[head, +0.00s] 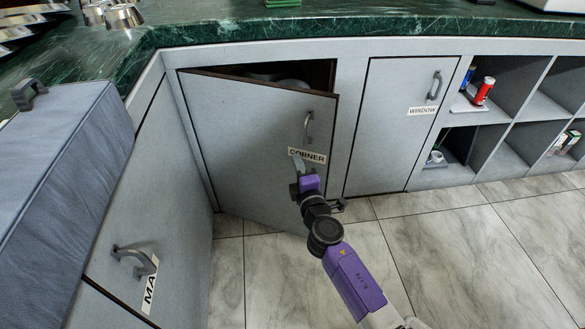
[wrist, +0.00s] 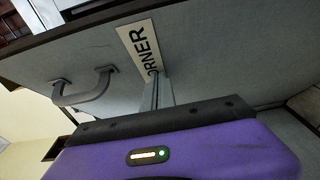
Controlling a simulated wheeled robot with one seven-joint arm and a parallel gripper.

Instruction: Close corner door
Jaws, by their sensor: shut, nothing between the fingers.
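The corner door (head: 250,140) is a grey cabinet door with a "CORNER" label (head: 306,155) and a grey handle (head: 308,127). It stands partly open, its right edge swung out from the frame, with a dark gap along the top. My gripper (head: 298,160) is shut and empty in front of the door, beside the left part of the label and below the handle. In the wrist view, the fingers (wrist: 157,92) reach the door face at the label (wrist: 142,48), with the handle (wrist: 85,88) to the left. I cannot tell whether the fingertips touch the door.
The window door (head: 400,125) to the right is shut. Open shelves (head: 510,110) hold a red can (head: 484,91) and a white mug (head: 436,157). A cabinet with a protruding handle (head: 132,260) stands at left. The green counter (head: 330,27) overhangs above. The tiled floor (head: 460,240) is clear.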

